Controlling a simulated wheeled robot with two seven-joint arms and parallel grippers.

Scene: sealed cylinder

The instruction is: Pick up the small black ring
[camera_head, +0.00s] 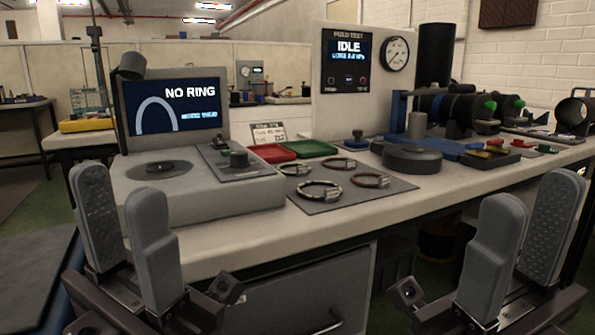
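Several rings with silvery clasps lie on a grey mat (345,204) on the bench. The small black ring (291,175) appears to be the one at the mat's back left. A larger dark ring (318,199) lies in front of it. A small reddish-brown ring (341,168) lies at the back right and a larger one (368,186) at the front right. My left gripper (117,185) is open and empty, at the lower left in front of the bench. My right gripper (533,195) is open and empty at the lower right. Both are well apart from the rings.
A tester reading "NO RING" (172,106) stands left of the mat. Red (272,153) and green (312,149) trays lie behind it. A round dark grey disc (412,160) stands to its right, below a panel reading "IDLE" (346,60). The bench front edge (330,243) is clear.

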